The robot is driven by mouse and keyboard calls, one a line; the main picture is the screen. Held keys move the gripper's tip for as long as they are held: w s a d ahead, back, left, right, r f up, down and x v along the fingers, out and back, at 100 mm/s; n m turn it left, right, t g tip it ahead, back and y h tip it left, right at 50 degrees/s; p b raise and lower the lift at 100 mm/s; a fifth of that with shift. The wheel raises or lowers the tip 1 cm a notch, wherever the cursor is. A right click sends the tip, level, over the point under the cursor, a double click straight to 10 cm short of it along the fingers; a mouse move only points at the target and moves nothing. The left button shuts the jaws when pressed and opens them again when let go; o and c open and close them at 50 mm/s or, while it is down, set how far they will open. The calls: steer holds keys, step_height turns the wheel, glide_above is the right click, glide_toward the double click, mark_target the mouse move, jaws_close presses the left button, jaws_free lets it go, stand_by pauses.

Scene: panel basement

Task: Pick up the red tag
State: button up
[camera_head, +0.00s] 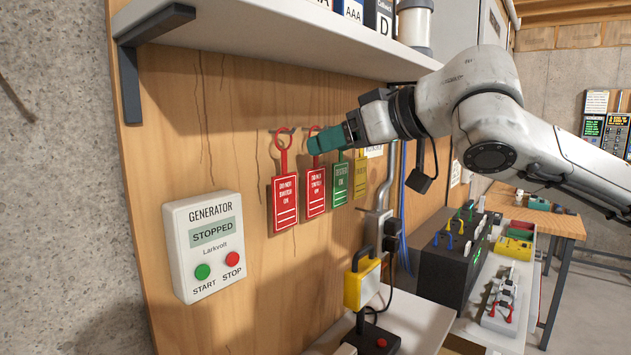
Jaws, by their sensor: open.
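Two red tags with white lettering hang from pegs on the wooden panel in the head view. The left red tag (285,203) hangs by a red loop and is in plain sight. The right red tag (314,192) hangs beside it, with my gripper (312,143) at its loop and partly covering it. The gripper's green fingers point left toward the panel. I cannot tell whether the fingers touch the loop or surround it. The jaws are open, though the gap between them is hard to see from this side.
A green tag (340,183) and a yellow tag (361,176) hang just to the right. A generator box (207,245) is fixed lower left. A white shelf (270,33) with its bracket (130,70) juts out above. A bench (415,318) stands below.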

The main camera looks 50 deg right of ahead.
steer(key=shift+x, duration=1.15)
jaws_close()
